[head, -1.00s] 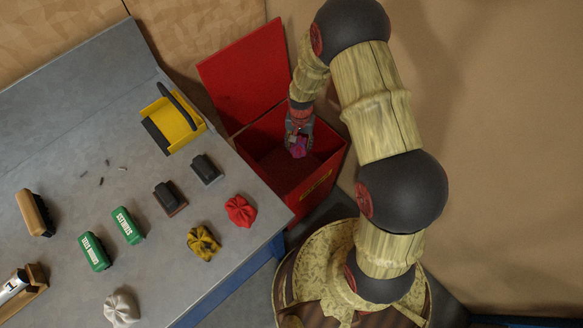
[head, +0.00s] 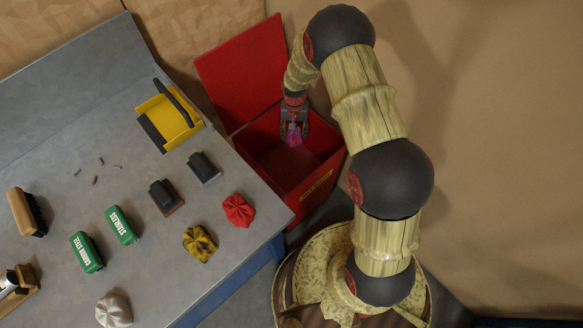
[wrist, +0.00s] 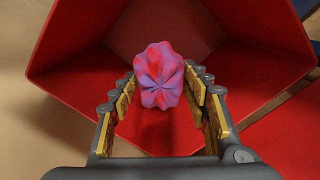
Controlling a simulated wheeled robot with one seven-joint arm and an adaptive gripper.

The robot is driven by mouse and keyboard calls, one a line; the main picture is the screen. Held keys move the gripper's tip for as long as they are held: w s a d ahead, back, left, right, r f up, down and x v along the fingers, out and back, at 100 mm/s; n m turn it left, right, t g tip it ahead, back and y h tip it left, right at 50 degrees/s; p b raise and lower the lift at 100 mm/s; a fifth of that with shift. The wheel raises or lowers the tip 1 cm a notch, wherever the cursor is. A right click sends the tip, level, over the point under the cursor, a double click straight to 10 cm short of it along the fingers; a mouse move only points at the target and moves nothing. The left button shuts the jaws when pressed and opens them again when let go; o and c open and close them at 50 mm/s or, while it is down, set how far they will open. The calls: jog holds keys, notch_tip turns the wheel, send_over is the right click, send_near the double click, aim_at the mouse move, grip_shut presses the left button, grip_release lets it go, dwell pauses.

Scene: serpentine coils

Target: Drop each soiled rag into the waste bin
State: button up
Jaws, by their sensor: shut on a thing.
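My gripper (head: 293,137) is shut on a pink-and-purple crumpled rag (wrist: 158,77) and holds it at the mouth of the open red waste bin (head: 318,187). In the wrist view the rag sits between the two fingertips, with the red bin walls (wrist: 85,35) around and below it. On the grey bench lie a red rag (head: 238,211), a mustard-yellow rag with dark stains (head: 199,243) and a whitish rag (head: 114,311). Part of the bin's inside is hidden behind my gripper.
The bin's lid (head: 240,70) stands open.

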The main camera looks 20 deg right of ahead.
jog(key=shift+f+b, duration=0.35)
jog(key=shift+f, duration=0.5)
jog(key=o, duration=1.1)
jog(key=shift+r, duration=0.1)
notch_tip(320, 180, up, 12)
jog(key=shift+f, duration=0.1)
